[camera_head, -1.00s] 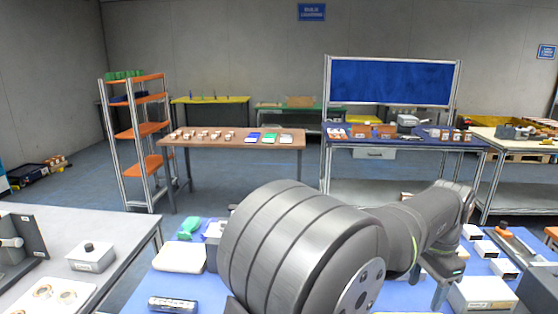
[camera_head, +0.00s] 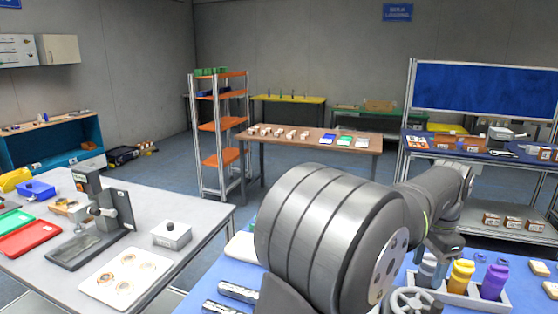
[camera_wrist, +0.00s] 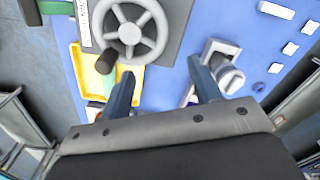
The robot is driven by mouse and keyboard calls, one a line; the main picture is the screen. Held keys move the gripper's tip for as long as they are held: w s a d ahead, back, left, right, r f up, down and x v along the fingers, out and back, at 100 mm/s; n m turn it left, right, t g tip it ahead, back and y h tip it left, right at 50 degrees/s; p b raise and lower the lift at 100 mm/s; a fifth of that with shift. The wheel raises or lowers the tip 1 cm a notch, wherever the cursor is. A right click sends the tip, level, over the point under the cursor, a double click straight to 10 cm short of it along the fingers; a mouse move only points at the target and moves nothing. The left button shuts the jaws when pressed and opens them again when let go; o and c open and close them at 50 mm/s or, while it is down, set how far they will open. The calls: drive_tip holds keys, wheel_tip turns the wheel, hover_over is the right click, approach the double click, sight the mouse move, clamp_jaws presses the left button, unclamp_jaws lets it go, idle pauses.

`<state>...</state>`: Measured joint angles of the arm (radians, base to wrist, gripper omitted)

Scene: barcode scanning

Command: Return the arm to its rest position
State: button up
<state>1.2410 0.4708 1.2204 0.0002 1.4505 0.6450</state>
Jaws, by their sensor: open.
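My gripper (camera_wrist: 160,68) is open and empty in the wrist view, its two dark fingers apart above the blue bench top (camera_wrist: 165,110). Nothing is between the fingers. Below it are a grey handwheel device (camera_wrist: 130,32) at the upper left, a yellow tray (camera_wrist: 92,78) and a white-and-grey device (camera_wrist: 222,68) to the right. In the head view my arm crosses the lower middle and right; its large grey joint hides part of the bench. The gripper's fingers cannot be made out clearly there.
In the head view, a rack with yellow and purple bottles (camera_head: 492,281) and a handwheel (camera_head: 415,301) stand close under my arm. A grey table (camera_head: 150,205) with a press stand (camera_head: 122,210) is at left. Bare floor lies between the benches and the orange-shelved rack (camera_head: 220,126).

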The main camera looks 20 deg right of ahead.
drive_tip(key=w+a+f+m, duration=0.1)
drive_tip(key=w+a, duration=0.3)
drive_tip(key=a, duration=0.5)
drive_tip(key=shift+w+f, duration=0.2)
drive_tip(key=shift+w, duration=0.05)
drive_tip(key=o, duration=0.9)
drive_tip(key=a+r+m, duration=0.4)
drive_tip(key=r, duration=0.5)
wheel_tip(320, 180, down, 10)
drive_tip(key=shift+s+d+r, duration=0.1)
drive_tip(key=shift+s+r, duration=0.05)
drive_tip(key=shift+r, duration=0.1)
wheel_tip(320, 180, up, 10)
drive_tip(key=shift+f, duration=0.1)
